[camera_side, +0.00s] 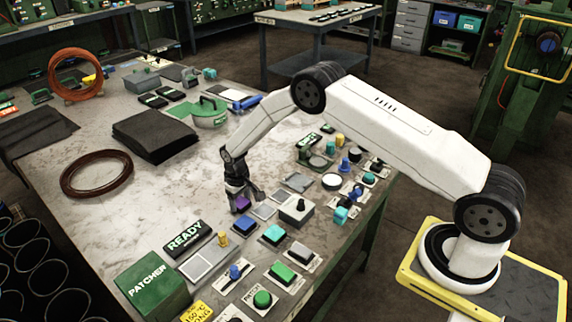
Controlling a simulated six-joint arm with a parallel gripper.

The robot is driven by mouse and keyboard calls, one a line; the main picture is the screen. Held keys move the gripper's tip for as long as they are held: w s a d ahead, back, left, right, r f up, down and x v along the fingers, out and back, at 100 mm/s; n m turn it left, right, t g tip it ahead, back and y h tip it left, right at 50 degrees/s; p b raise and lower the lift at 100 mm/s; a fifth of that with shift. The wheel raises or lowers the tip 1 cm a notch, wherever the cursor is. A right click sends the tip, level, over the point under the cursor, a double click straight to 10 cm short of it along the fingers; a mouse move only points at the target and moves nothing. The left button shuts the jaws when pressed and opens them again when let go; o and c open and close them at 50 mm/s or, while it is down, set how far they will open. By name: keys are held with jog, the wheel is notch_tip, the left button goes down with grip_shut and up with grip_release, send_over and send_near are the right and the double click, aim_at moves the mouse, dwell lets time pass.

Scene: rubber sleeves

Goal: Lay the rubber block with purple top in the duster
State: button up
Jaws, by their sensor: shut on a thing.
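My gripper (242,193) points down near the middle of the table and is shut on the rubber block with purple top (241,204). The block is small in this view, and the fingers hide part of it. I cannot tell whether its underside touches the table.
A grey box with a black knob (296,210) stands close right of my gripper.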

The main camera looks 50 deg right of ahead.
aim_at(243, 204)
jog(key=o, duration=1.2)
jog(key=shift+r, duration=0.15)
notch_tip(243, 204, up, 12)
dwell(0.4)
jog(key=s+r+t, duration=0.1)
jog(key=s+r, duration=0.1)
jog(key=s, duration=0.7)
jog(key=s+r, duration=0.3)
jog(key=s, duration=0.6)
jog(key=s+r+t, duration=0.1)
jog(key=s+r, duration=0.2)
jog(key=s, duration=0.6)
jog(key=shift+a+r+t, duration=0.1)
jog(key=shift+a+t, duration=0.15)
jog(key=shift+t, duration=0.05)
